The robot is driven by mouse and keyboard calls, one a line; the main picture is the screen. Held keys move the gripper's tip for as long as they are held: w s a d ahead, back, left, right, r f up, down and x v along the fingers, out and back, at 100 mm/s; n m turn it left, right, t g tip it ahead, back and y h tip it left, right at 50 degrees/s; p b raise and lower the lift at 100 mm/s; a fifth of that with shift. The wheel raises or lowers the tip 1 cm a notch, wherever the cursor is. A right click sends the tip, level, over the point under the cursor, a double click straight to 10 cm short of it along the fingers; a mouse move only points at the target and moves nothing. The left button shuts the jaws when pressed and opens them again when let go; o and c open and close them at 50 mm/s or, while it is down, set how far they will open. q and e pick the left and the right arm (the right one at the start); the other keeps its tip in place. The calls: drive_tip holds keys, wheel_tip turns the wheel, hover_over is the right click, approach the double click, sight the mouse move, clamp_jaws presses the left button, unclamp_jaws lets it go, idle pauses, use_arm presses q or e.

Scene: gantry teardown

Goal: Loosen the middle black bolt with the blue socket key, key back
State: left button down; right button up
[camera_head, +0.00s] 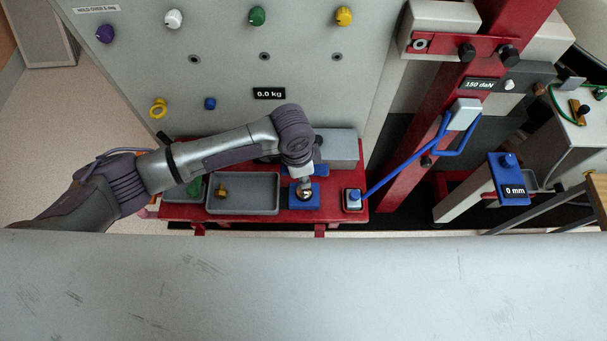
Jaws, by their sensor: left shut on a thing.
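My left arm comes in from the left and bends down over the red bench. My left gripper (304,188) is small in view, low over a blue square block (305,201). It is shut on a small dark and shiny thing just above or on that block; I cannot tell if this is the blue socket key. Black bolts show on the red frame: one at its upper left (467,52), one to the right of it (508,55), and a dark one lower down (427,161). My right gripper is not in view.
A grey tray (215,207) with a brass-coloured piece (222,191) stands on the red bench (340,213). A grey panel with coloured knobs stands behind.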

use_arm(q)
drive_tip(key=shift+f+b, duration=0.65)
drive_tip(key=shift+f, duration=0.65)
drive_tip(key=c, duration=1.6)
unclamp_jaws()
drive_tip(key=shift+f, duration=0.15)
drive_tip(key=o, duration=0.5)
drive_tip(key=r, duration=0.8)
drive_tip(key=a+r, duration=0.1)
drive_tip(key=r, duration=0.3)
drive_tip(key=shift+a, duration=0.1)
drive_tip(key=shift+r+p, duration=0.55)
drive_tip(key=shift+p, duration=0.05)
wheel_tip(320, 180, up, 3)
drive_tip(key=p, duration=0.4)
